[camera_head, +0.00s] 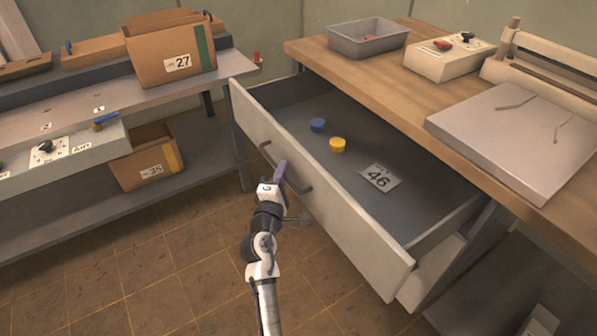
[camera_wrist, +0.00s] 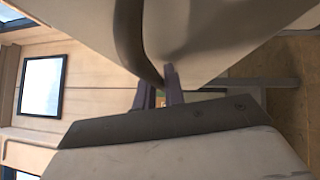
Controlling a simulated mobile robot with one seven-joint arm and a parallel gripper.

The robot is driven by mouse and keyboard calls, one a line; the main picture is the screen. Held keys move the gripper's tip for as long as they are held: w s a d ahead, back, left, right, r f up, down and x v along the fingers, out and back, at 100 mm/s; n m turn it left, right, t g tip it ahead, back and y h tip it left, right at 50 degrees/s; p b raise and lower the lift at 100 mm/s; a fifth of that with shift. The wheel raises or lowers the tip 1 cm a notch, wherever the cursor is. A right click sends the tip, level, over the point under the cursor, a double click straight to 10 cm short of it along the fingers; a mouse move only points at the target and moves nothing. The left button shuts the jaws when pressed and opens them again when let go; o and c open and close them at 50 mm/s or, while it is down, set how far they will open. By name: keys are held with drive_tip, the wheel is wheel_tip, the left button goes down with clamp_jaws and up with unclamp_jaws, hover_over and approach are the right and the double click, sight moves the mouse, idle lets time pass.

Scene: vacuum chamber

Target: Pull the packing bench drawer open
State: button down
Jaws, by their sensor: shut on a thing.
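The packing bench drawer (camera_head: 330,215) stands well out from under the wooden bench top (camera_head: 400,85) in the head view. Its pale front carries a dark bar handle (camera_head: 300,187). My gripper (camera_head: 281,172) is at the handle, shut on it. In the wrist view the gripper fingers (camera_wrist: 160,88) close around the dark curved handle (camera_wrist: 130,35) near the drawer front. Inside the drawer lie a blue cap (camera_head: 317,125), a yellow cap (camera_head: 337,145) and a card marked 46 (camera_head: 379,178). The exact contact of the fingertips is partly hidden.
A grey tray (camera_head: 368,40), a small control box (camera_head: 448,58) and a pale slab (camera_head: 520,140) sit on the bench top. A second bench with carton 27 (camera_head: 170,55) stands at left; carton 35 (camera_head: 147,160) is on its shelf. The tiled floor before the drawer is clear.

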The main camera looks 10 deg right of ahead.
drive_tip(key=shift+s+a+b, duration=0.2)
drive_tip(key=shift+s+a, duration=0.1)
drive_tip(key=shift+a, duration=0.5)
drive_tip(key=shift+s+a+b, duration=0.2)
drive_tip(key=shift+s+a, duration=0.05)
drive_tip(key=shift+a, duration=0.55)
drive_tip(key=c, duration=1.5)
unclamp_jaws()
drive_tip(key=shift+s, duration=0.1)
